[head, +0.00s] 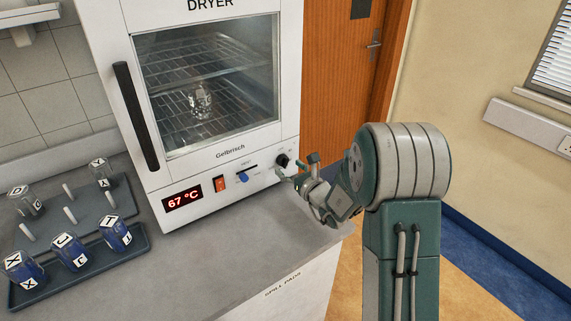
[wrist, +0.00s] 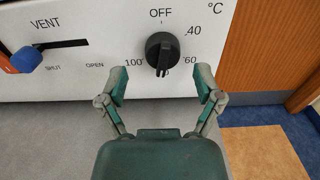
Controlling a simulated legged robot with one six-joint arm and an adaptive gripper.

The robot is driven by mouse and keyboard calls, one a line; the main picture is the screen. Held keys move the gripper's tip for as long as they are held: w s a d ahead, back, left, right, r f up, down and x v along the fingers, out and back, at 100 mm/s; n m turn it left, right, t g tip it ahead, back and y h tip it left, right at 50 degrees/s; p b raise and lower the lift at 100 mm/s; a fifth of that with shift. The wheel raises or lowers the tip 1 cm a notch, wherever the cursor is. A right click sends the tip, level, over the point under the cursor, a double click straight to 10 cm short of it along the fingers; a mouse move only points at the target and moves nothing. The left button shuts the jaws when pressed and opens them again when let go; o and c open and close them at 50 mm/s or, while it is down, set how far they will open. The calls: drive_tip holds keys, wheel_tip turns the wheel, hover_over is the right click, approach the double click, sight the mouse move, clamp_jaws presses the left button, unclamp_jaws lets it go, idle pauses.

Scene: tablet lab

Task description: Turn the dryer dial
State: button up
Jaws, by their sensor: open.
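The white dryer (head: 232,175) stands on the grey counter with its glass door closed. Its black dial (head: 282,160) is at the right end of the front panel. In the wrist view the dial (wrist: 160,50) is round with a raised grip bar, under the OFF mark, with 40, 60 and 100 marks around it. The bar looks close to vertical; its exact setting is hard to tell. My gripper (wrist: 161,88) is open and empty, its fingertips just below and to either side of the dial, apart from it. In the head view my gripper (head: 297,167) is in front of the panel's right end.
A blue vent slider (wrist: 27,59) is left of the dial. The red display (head: 183,199) reads 67 °C beside an orange-red switch (head: 219,184). A rack (head: 85,277) with lettered bottles stands left on the counter. A wooden door (head: 345,85) is behind.

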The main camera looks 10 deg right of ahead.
drive_tip(key=shift+a+x, duration=0.25)
drive_tip(key=shift+x, duration=0.85)
drive_tip(key=shift+w+d, duration=0.1)
drive_tip(key=shift+d, duration=0.55)
drive_tip(key=c, duration=0.5)
drive_tip(key=shift+a, duration=0.3)
drive_tip(key=c, duration=0.7)
drive_tip(key=shift+o, duration=0.2)
drive_tip(key=shift+n, duration=1.1)
drive_tip(key=o, duration=1.2)
drive_tip(key=shift+w, duration=0.1)
drive_tip(key=shift+c, duration=0.2)
